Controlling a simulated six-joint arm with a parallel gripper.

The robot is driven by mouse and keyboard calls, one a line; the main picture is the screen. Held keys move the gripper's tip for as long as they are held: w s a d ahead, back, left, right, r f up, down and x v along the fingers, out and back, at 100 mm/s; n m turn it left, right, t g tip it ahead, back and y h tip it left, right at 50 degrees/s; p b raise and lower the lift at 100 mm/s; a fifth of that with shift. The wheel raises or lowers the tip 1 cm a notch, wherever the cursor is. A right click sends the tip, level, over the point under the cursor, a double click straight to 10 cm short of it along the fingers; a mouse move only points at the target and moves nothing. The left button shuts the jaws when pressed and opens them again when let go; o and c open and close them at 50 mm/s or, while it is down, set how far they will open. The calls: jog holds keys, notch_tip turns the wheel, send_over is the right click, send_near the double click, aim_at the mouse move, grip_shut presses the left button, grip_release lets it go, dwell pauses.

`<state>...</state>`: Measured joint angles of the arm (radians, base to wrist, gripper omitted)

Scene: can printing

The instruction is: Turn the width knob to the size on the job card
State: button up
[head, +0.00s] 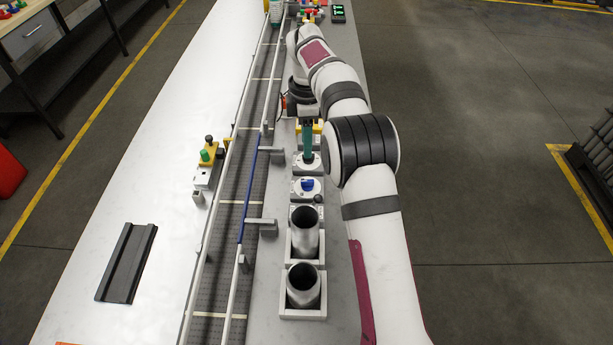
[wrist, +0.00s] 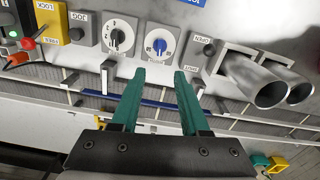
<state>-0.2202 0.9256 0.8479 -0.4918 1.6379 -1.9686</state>
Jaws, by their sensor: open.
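The blue knob (wrist: 159,45), which looks like the width knob, sits on a white dial with small numbers. It also shows in the head view (head: 307,184), with its blue grip roughly across the picture. The numbers are too small to read surely. My gripper (wrist: 160,72) is open and empty, its two green fingers spread, their tips just below the blue knob in the wrist view. In the head view, my gripper (head: 307,158) overlaps the other dial from above, apart from the blue knob. I cannot make out a job card.
Metal cups (head: 304,287) stand in holders in front. The conveyor (head: 235,215) with its blue guide rail (head: 248,190) runs along the left. Yellow LOCK and grey JOG boxes are on the dial's other side.

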aim_at(307, 181)
notch_tip(307, 181, down, 13)
jog(key=shift+f, duration=0.15)
jog(key=shift+c, duration=0.3)
grip_shut()
